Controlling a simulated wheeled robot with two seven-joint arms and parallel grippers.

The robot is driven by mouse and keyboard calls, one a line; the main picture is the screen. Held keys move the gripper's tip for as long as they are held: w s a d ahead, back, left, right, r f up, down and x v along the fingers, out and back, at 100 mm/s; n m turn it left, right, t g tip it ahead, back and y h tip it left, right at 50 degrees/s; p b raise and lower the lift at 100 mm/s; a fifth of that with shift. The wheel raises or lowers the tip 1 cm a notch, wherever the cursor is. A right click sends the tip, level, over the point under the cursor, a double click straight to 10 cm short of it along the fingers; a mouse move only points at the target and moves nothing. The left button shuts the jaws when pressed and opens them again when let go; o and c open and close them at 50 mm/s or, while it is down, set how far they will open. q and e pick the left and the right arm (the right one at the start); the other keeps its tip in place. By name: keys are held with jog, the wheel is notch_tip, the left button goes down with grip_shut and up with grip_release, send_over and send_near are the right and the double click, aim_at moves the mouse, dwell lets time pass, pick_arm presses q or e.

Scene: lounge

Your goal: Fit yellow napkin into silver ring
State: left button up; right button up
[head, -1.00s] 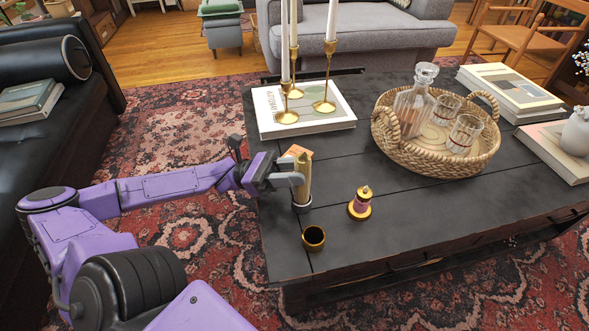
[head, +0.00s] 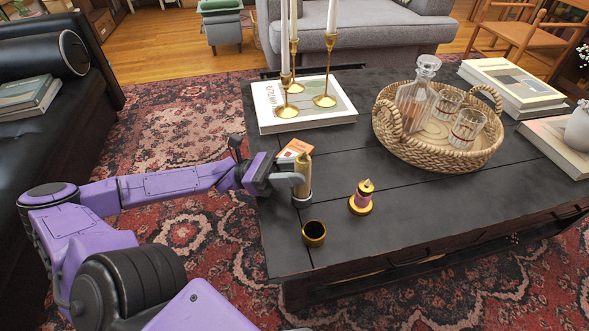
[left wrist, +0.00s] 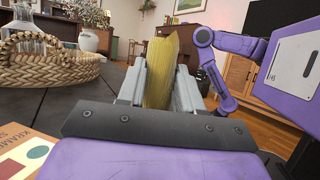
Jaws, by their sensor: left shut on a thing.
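The yellow napkin (head: 304,168) is rolled and stands upright at the left part of the dark coffee table. My left gripper (head: 299,180) is shut on it from the left. In the left wrist view the napkin (left wrist: 161,72) rises between the two fingers (left wrist: 158,90). The silver ring (head: 302,201) stands on the table directly under the napkin. The napkin's lower end meets the ring's top; how deep it sits inside is hidden. My right gripper is not in view.
A gold ring (head: 314,234) stands empty in front. A small gold and pink piece (head: 361,198) stands to the right. A small orange-covered book (head: 294,150) lies just behind. A wicker tray (head: 446,158) with decanter and glasses, and candlesticks (head: 325,98) on a book, are farther back.

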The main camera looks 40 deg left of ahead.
pick_arm(q)
jog(key=shift+f, duration=0.25)
jog(key=o, duration=1.1)
